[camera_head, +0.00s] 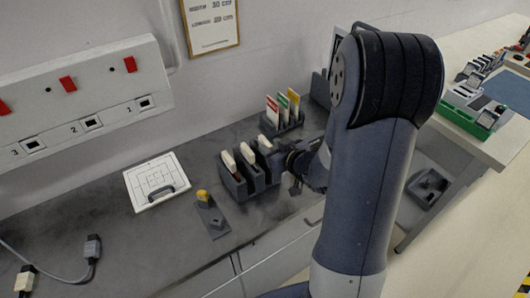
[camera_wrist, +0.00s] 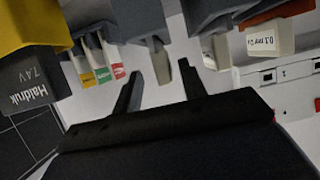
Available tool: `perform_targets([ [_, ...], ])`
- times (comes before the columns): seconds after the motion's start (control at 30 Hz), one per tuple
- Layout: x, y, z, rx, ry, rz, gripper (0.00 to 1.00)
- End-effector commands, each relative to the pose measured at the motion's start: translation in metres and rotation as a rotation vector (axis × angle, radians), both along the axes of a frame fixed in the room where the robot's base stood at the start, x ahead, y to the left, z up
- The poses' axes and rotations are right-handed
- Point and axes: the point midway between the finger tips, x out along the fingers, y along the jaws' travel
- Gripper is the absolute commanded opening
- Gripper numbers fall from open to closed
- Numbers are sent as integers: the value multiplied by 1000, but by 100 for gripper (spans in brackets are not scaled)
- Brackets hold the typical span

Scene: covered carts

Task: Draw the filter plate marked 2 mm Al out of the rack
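The dark grey filter rack (camera_head: 262,183) stands on the bench, with three pale-topped plates upright in its slots: a left one (camera_head: 228,160), a middle one (camera_head: 247,153) and a right one (camera_head: 265,144). In the wrist view the rack is seen from close by, upside down. A plate tab there (camera_wrist: 160,62) shows beyond my open fingers, with a second (camera_wrist: 217,52) to its right. A third (camera_wrist: 271,41) bears a small label, seemingly 0.1 mm Cu. No 2 mm Al mark is readable. My gripper (camera_wrist: 160,82), also in the head view (camera_head: 294,167), is open and empty beside the rack's right end.
Red, green and yellow cards (camera_head: 283,106) stand in a holder behind the rack. A grey plate with a yellow-topped piece (camera_head: 213,218) lies in front-left. A white gridded panel (camera_head: 156,182) lies farther left. A yellow-and-black battery (camera_wrist: 35,85) shows in the wrist view.

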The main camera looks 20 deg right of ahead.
Motion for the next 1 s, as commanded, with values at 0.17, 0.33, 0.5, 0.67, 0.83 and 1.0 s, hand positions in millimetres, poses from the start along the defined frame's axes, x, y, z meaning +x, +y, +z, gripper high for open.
perform_targets([
  [0.17, 11, 7, -4, 0, 2, 3, 40],
  [0.33, 30, 16, -11, -1, 3, 3, 40],
  [0.5, 43, 20, -17, -1, 2, 1, 40],
  [0.67, 46, 20, -19, -1, 1, 0, 40],
  [0.83, 46, 20, -19, -2, 1, -1, 37],
  [1.0, 46, 20, -19, -2, 1, -1, 23],
])
